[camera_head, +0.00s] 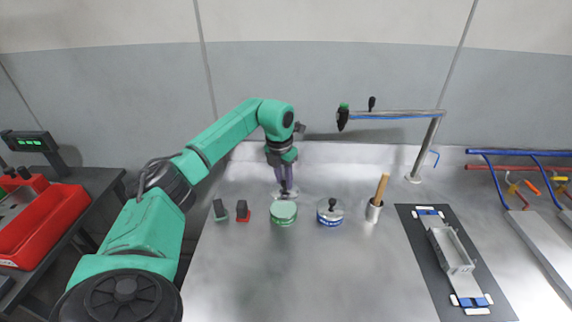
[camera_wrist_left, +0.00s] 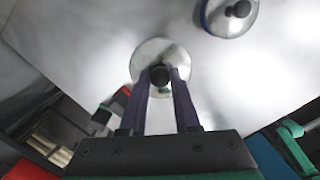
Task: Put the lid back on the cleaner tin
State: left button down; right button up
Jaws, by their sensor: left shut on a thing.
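My left gripper (camera_head: 286,188) is shut on the dark knob of a round silver lid (camera_head: 292,196). In the left wrist view the lid (camera_wrist_left: 150,50) is a shiny disc, with its black knob (camera_wrist_left: 160,76) between the fingers (camera_wrist_left: 160,80). The head view places the lid just behind the green tin (camera_head: 283,213); how far it is above the bench is hard to tell. The green tin stands upright with a pale green top and no lid on it. The lid hides most of it in the wrist view. My right gripper is not in view.
A blue tin (camera_head: 330,220) with a black-knobbed lid stands right of the green tin. A cup with a wooden handle (camera_head: 375,208) is farther right. Small dark-and-red (camera_head: 242,211) and dark-and-green (camera_head: 219,210) items stand left.

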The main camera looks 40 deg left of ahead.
aim_at(283, 192)
pick_arm(q)
jog(key=shift+a+f, duration=0.1)
jog(key=shift+f, duration=0.05)
jog(key=s+b, duration=0.1)
jog(key=f+b, duration=0.1)
jog(key=shift+s+d+f+b, duration=0.15)
jog(key=shift+s+d+b, duration=0.2)
jog(key=shift+d+b, duration=0.05)
jog(key=shift+w+a+f+b, duration=0.1)
jog(key=shift+w+f+b, duration=0.05)
jog(key=shift+f+b, duration=0.45)
jog(key=shift+w+f+b, duration=0.1)
jog(key=shift+f+b, duration=0.4)
jog(key=shift+f, duration=0.15)
jog(key=shift+w+f, duration=0.1)
jog(key=shift+f, duration=0.8)
jog(key=shift+r, duration=0.1)
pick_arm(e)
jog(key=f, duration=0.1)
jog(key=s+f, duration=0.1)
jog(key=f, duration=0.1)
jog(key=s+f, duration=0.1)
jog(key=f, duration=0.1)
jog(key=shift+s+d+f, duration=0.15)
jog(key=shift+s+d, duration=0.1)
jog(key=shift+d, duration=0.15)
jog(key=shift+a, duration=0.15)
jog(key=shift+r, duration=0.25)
